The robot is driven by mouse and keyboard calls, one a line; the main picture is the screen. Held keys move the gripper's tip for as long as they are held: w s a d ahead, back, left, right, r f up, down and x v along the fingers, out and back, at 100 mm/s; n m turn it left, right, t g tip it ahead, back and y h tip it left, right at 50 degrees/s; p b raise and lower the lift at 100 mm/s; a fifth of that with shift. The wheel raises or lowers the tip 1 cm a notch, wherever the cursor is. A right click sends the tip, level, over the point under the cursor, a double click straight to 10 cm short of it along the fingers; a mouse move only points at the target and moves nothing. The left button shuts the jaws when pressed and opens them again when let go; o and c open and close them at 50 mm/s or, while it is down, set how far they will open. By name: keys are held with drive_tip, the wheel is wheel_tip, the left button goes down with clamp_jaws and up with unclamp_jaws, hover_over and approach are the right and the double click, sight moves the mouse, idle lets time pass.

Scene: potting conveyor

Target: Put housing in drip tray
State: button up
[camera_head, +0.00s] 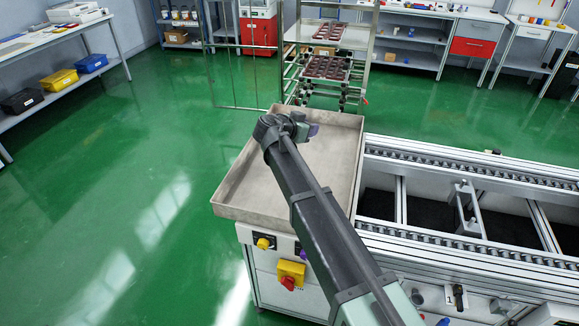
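The drip tray (235,205) is a wide, shallow metal tray with raised walls at the left end of the conveyor. My arm reaches across it from the lower right. My gripper (312,130) is over the far part of the tray, largely hidden behind my wrist. A small purple-grey patch shows at its end; I cannot tell whether this is a finger or a held part. Whether the gripper is open or shut does not show. I cannot pick out a housing for certain. The visible tray floor left of my arm looks bare.
The conveyor (470,160) with its rails and a cross bracket (467,208) runs to the right. A wire rack (289,75) with trays of dark red parts (326,68) stands behind the drip tray. A yellow-red switch (289,276) sits on the front. Green floor is clear at left.

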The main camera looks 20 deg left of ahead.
wheel_tip(320, 180, down, 21)
drive_tip(key=b, duration=2.1)
drive_tip(key=shift+d+f, duration=0.1)
drive_tip(key=o, duration=0.9)
drive_tip(key=shift+r+p, duration=0.45)
drive_tip(key=shift+p, duration=0.1)
drive_tip(key=p+v, duration=0.3)
drive_tip(key=v, duration=0.4)
drive_tip(key=shift+s+r, duration=0.2)
drive_tip(key=shift+r, duration=0.1)
